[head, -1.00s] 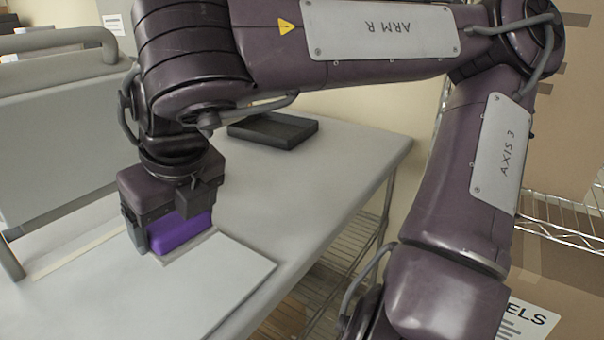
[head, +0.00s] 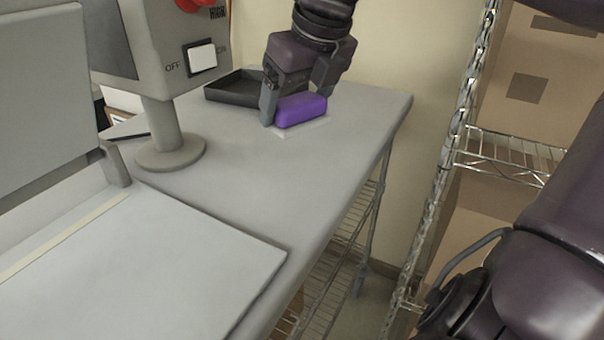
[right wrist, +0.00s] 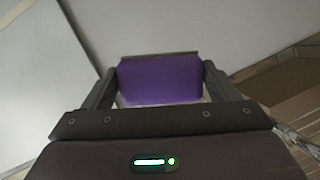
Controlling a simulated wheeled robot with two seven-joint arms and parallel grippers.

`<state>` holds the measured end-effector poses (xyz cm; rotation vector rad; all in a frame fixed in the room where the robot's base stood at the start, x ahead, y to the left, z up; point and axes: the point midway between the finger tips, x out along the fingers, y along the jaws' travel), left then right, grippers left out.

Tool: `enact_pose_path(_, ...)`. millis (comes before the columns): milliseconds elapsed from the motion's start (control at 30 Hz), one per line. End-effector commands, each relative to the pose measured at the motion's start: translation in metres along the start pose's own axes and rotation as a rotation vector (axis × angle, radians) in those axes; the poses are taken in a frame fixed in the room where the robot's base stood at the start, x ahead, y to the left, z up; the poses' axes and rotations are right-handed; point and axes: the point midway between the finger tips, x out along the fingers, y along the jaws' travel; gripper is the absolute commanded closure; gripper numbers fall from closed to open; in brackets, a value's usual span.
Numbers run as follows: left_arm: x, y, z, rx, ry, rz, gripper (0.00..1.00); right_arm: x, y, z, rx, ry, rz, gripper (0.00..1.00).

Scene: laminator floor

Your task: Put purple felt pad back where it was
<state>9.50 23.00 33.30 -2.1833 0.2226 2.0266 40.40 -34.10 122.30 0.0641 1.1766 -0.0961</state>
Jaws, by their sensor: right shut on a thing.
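The purple felt pad (head: 301,111) is a small rounded block near the far right part of the grey table. My right gripper (head: 295,94) is shut on it, one finger at each end. The pad also shows between the fingers in the right wrist view (right wrist: 160,80). A pale patch (head: 310,127) on the tabletop shows just under and in front of the pad. I cannot tell whether the pad touches the table. My left gripper is not in view.
A black tray (head: 228,92) lies just left of my right gripper. A grey control box (head: 170,45) on a round post stands further left. The laminator's pale flat plate (head: 170,255) fills the front left. A wire shelf with cardboard boxes (head: 530,70) stands right. The middle tabletop is clear.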

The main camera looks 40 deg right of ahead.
Motion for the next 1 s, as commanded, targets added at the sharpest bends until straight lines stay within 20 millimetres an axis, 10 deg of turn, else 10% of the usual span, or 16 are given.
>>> enact_pose_path(300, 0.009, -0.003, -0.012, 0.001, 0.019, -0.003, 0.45, 0.070, 0.001, -0.029, 0.000, 0.002, 0.004, 0.37)
enact_pose_path(1000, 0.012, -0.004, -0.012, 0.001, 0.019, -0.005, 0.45, 0.121, 0.000, -0.050, 0.001, -0.001, 0.000, 0.37)
